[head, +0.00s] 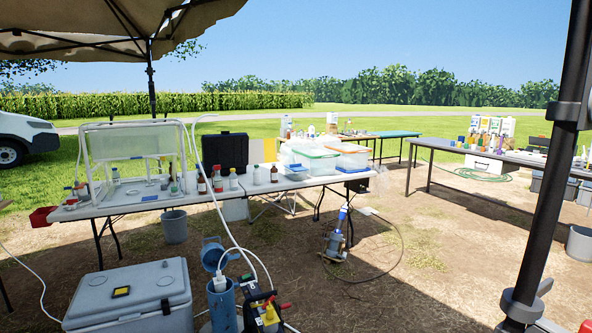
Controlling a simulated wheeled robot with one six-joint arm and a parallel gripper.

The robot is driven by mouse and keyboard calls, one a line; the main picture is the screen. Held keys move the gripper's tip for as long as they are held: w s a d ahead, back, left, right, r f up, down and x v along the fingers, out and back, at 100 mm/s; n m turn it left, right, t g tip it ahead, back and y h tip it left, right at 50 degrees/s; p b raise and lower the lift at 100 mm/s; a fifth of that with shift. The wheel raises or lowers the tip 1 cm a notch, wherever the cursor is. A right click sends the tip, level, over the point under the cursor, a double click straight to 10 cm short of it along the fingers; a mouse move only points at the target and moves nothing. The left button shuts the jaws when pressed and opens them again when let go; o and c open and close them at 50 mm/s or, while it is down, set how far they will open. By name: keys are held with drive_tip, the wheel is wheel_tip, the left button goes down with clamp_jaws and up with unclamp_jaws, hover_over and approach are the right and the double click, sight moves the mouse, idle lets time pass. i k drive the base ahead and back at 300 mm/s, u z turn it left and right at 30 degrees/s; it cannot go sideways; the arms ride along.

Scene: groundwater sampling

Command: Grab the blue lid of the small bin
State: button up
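A small bin with a blue lid (292,168) appears at the front left of a cluster of clear bins on the folding table. The lid looks flat and in place, but it is small in the picture. Another small blue patch (352,170) shows at the front right of the cluster, and I cannot tell whether it is a lid. My gripper is not in view.
Larger bins with a green lid (318,152) and a reddish lid (346,148) stand behind. Bottles (217,180) and a black case (225,152) are to the left. A grey cooler (130,295) and a blue cylinder (222,305) stand in the foreground.

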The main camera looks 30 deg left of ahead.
sight(295, 166)
drive_tip(key=z, duration=1)
drive_tip(key=i, duration=4.1)
drive_tip(key=u, duration=3.15)
drive_tip(key=i, duration=3.6)
